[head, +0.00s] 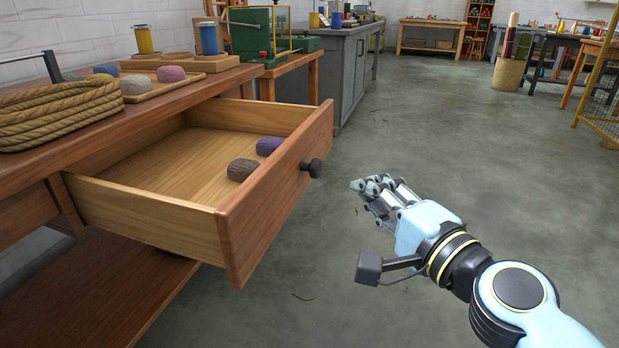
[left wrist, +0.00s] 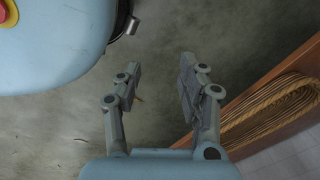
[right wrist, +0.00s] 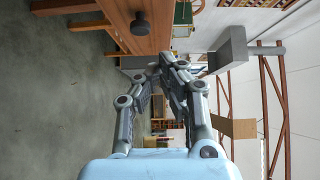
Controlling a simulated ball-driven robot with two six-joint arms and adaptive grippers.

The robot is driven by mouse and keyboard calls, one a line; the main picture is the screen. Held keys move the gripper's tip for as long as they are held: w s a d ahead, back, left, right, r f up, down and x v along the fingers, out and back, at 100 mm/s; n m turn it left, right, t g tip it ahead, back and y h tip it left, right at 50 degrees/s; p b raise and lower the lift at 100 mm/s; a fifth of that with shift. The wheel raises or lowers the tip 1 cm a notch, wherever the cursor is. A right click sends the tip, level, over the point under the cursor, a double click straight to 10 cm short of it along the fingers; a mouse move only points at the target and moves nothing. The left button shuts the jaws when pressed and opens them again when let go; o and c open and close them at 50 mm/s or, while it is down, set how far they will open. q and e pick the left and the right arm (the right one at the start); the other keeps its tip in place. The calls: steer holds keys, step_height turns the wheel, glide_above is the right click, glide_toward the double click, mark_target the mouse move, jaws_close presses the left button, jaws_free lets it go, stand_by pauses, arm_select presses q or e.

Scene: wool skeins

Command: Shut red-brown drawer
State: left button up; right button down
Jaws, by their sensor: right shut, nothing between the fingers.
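The red-brown drawer (head: 270,200) stands pulled far out of the wooden bench at the left of the head view. Its round dark knob (head: 312,168) is on the front panel. A brown skein (head: 242,169) and a purple skein (head: 268,145) lie inside. My right gripper (head: 366,187) is shut and empty, to the right of the knob and apart from it. In the right wrist view the drawer front (right wrist: 150,12) and knob (right wrist: 140,24) show at the top, beyond the fingers (right wrist: 165,72). My left gripper (left wrist: 160,78) is open and empty over bare floor.
The bench top (head: 200,80) holds a coil of rope (head: 60,112), a tray of skeins (head: 155,88) and thread spools (head: 208,40). A grey cabinet (head: 350,75) stands behind the drawer. The concrete floor around my right gripper is clear.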

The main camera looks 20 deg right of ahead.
steer(key=p, duration=0.1)
glide_toward(301, 148)
steer(key=w+d, duration=0.2)
steer(key=w, duration=0.1)
steer(key=shift+w+a+f, duration=0.1)
steer(key=shift+w+a, duration=0.3)
steer(key=shift+a, duration=0.2)
steer(key=shift+w+a, duration=0.35)
steer(key=shift+a, duration=0.3)
arm_select(q)
steer(key=shift+s+a+f, duration=0.2)
steer(key=shift+s+f, duration=0.35)
steer(key=shift+f, duration=0.1)
steer(key=shift+s+a+f, duration=0.2)
steer(key=shift+s+f, duration=0.3)
steer(key=shift+f, duration=0.1)
arm_select(e)
steer(key=shift+w+a, duration=0.2)
steer(key=shift+a, duration=0.05)
